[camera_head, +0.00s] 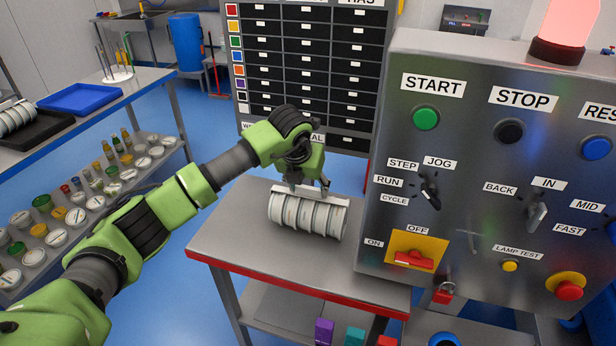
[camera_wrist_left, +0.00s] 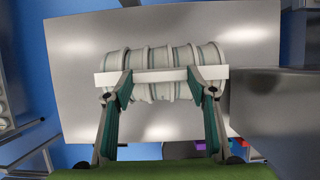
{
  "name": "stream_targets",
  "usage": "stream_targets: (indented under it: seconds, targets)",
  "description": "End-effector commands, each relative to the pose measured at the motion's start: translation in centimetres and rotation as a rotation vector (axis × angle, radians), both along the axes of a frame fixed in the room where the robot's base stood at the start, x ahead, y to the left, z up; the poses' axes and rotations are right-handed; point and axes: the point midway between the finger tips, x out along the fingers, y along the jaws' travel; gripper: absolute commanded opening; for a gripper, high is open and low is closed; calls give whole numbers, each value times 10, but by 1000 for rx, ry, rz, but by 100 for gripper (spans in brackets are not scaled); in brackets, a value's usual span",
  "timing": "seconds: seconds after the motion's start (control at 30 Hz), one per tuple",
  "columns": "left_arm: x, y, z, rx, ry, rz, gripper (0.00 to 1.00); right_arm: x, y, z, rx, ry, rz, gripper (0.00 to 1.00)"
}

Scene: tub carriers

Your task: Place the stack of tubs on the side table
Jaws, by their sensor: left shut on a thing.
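The stack of tubs (camera_head: 306,218) is a row of several white round tubs lying on its side, with a pale bar along its top. It is over the grey metal side table (camera_head: 235,240) with a red front edge. The stack appears to rest on the top or be very close to it; I cannot tell which. My left gripper (camera_head: 309,186) is above the stack, shut on its bar. The wrist view shows the fingers (camera_wrist_left: 160,88) against the white bar (camera_wrist_left: 160,76), with the tubs (camera_wrist_left: 165,56) beyond. My right gripper is not in view.
A control panel (camera_head: 480,200) with labelled switches stands close at the right of the table. A board of black slots (camera_head: 310,70) stands behind. A bench with a blue tray (camera_head: 80,99) is at the left. The tabletop left of the stack is clear.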

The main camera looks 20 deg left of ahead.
Motion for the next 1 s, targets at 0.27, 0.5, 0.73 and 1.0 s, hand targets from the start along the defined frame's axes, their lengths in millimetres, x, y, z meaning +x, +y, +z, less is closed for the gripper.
stream_targets:
  seconds: [0.27,0.5,0.73,1.0]
  targets:
    - [0,-1,-1,-1,0,0,68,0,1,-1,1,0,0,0]
    - [0,0,0,-1,0,0,68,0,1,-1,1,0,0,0]
    - [-4,-1,8,-3,-3,-1,68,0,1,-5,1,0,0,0]
    - [-26,1,56,0,-6,-2,68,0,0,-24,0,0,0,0]
